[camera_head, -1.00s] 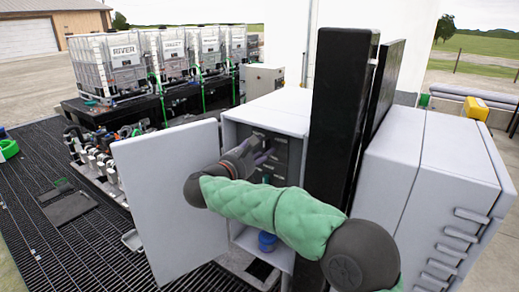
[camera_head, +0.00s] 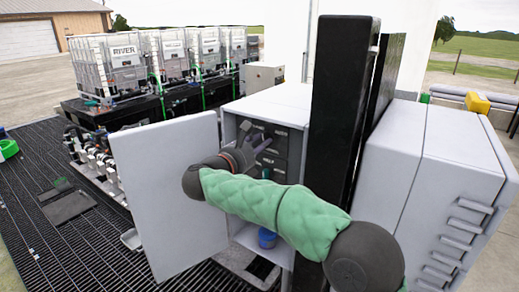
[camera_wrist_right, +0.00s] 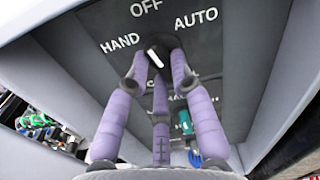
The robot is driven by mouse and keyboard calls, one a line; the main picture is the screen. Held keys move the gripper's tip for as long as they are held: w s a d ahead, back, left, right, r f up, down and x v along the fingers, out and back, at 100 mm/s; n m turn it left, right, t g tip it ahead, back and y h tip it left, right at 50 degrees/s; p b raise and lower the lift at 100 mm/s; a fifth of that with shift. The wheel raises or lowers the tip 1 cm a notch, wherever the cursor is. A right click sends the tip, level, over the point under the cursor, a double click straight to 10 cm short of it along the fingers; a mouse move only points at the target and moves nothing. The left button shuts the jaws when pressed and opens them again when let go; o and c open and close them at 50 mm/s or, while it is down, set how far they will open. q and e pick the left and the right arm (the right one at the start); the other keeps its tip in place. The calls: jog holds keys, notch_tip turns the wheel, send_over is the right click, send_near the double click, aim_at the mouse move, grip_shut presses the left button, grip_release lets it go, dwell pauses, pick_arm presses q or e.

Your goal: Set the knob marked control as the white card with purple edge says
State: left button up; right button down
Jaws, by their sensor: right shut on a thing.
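My right gripper (camera_wrist_right: 158,68) has purple fingers closed around a dark knob with a white pointer mark (camera_wrist_right: 155,58) in the right wrist view. Labels HAND, OFF and AUTO stand around this knob. The white mark tilts to the upper left, roughly between HAND and OFF. A label below the knob is mostly hidden by the fingers, so I cannot read it fully. In the head view the right gripper (camera_head: 250,148) reaches into the open grey cabinet (camera_head: 270,110), where the arm hides part of the panel. I cannot make out the white card with purple edge. My left gripper is out of view.
The cabinet door (camera_head: 170,195) stands open to the left of my arm. A black post (camera_head: 340,120) rises close to its right. A blue object (camera_head: 267,238) sits low in the cabinet. In the wrist view a green-teal part (camera_wrist_right: 186,122) shows below the knob.

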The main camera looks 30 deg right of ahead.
jog(key=shift+s+d+f+n+b, duration=0.1)
jog(key=shift+n+b, duration=0.35)
jog(key=shift+n, duration=1.85)
jog(key=shift+s+f+n+b, duration=0.1)
jog(key=shift+n+b, duration=0.35)
jog(key=shift+n, duration=1.85)
jog(key=c, duration=1.1)
grip_release()
jog(key=shift+o, duration=0.2)
jog(key=v, duration=1.2)
